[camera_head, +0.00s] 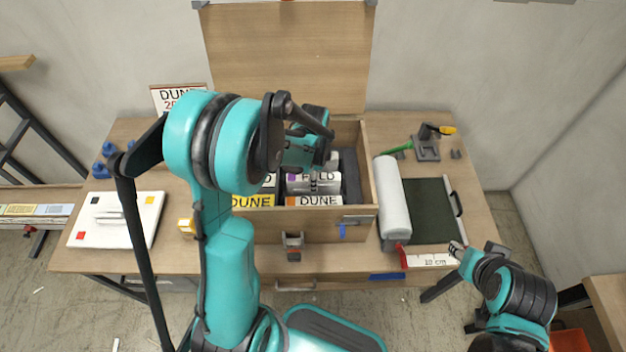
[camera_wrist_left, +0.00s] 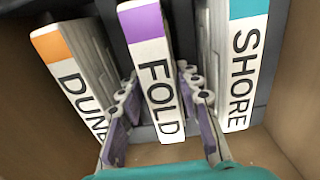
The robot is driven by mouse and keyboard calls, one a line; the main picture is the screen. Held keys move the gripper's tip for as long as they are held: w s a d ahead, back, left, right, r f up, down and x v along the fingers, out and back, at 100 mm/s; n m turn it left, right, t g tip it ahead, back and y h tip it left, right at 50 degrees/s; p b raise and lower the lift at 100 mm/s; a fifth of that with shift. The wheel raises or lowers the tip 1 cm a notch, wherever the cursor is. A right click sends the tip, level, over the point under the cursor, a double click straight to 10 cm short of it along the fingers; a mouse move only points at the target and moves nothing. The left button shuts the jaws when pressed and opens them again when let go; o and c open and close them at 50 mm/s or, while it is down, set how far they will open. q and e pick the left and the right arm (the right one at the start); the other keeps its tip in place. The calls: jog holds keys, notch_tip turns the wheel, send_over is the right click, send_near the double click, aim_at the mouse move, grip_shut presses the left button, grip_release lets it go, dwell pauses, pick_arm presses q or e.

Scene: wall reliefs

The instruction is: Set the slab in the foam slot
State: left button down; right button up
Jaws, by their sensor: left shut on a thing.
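A white slab with a purple corner and the word FOLD (camera_wrist_left: 156,75) stands between the two fingers of my left gripper (camera_wrist_left: 160,108), which is shut on it. The slab also shows in the head view (camera_head: 301,179) inside the wooden crate (camera_head: 275,230). Dark grey foam (camera_head: 351,178) lines the crate's right part. In the wrist view an orange-marked DUNE slab (camera_wrist_left: 75,85) is on the left and a teal-marked SHORE slab (camera_wrist_left: 243,70) on the right. The held slab's lower end is hidden, so its seating cannot be told. My right gripper (camera_head: 457,248) is empty by the ruler card; its opening is unclear.
The crate's wooden lid (camera_head: 287,60) stands open behind. A white roll (camera_head: 393,198) and a dark green mat (camera_head: 430,210) lie to the right. A white board with coloured squares (camera_head: 116,219) lies left. A ruler card (camera_head: 430,260) is at the front edge.

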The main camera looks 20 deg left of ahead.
pick_arm(q)
jog(key=shift+f, duration=0.1)
jog(key=c, duration=1.1)
grip_release()
jog(key=shift+o, duration=0.2)
